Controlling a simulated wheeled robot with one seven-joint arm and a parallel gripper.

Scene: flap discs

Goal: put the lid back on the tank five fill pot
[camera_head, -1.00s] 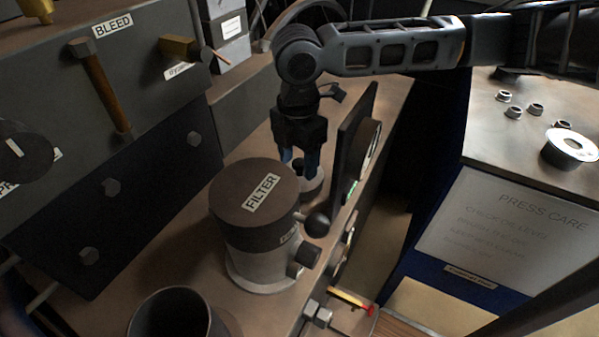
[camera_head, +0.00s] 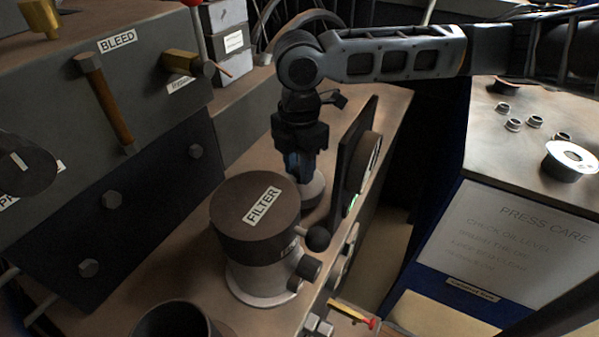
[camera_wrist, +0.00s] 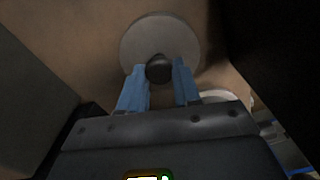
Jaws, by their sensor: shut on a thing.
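The lid, a pale grey disc (camera_head: 314,190) with a dark round knob, is on the brown bench top behind the filter housing. It also shows in the wrist view (camera_wrist: 143,37), with its dark knob (camera_wrist: 159,68) between my blue fingertips. My gripper (camera_head: 299,172) points down and is shut on the lid's knob; it also shows in the wrist view (camera_wrist: 160,82). An open dark pot (camera_head: 172,322) is cut off by the bottom edge of the head view. I see no label on it, so I cannot tell if it is the tank five fill pot.
The FILTER housing (camera_head: 258,225) stands between my gripper and the open pot, with black knobs on its right side. A dark upright panel with a round dial (camera_head: 362,163) is close right of my gripper. The BLEED panel (camera_head: 118,75) is to the left.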

